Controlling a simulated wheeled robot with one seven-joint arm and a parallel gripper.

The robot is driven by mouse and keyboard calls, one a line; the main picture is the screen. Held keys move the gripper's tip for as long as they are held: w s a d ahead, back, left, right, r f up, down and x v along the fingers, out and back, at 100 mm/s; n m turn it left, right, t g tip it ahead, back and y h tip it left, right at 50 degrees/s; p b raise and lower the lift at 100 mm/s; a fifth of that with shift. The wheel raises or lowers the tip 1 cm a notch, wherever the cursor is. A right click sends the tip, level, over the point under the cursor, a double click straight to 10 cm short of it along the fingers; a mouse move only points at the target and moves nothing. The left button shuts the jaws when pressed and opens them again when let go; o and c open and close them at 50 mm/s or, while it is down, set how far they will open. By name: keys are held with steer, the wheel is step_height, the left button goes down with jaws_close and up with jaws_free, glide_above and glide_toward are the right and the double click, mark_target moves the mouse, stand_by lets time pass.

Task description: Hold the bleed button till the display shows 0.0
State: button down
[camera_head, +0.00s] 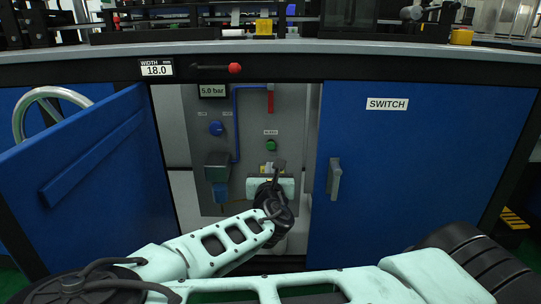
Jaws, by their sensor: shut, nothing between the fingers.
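The display (213,91) at the top left of the grey panel reads 5.0 bar. A round green button (271,145) sits on the panel's right half, under a small white label (270,132) that seems to read BLEED. My gripper (280,163) is in front of the panel, a little below and to the right of the green button in the picture. It looks shut and holds nothing. The green button shows fully, and no contact with it is visible. My arm and wrist hide part of the lower panel.
The grey panel (202,150) stands inside an open cabinet. A blue door (90,165) swings out at left; a closed door marked SWITCH (430,165) is at right. A blue knob (216,128), blue pipe (237,120) and red lever (271,101) are on the panel.

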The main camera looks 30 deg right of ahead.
mark_target(270, 147)
steer(key=b+x, duration=0.2)
steer(key=x, duration=0.3)
steer(key=b+x, duration=0.3)
steer(key=x, duration=0.2)
steer(key=shift+w+d+f, duration=0.1)
steer(key=shift+d+f, duration=0.05)
steer(key=shift+f, duration=0.05)
steer(key=shift+w+d+r, duration=0.15)
steer(key=shift+w+d, duration=0.05)
steer(key=shift+w, duration=0.1)
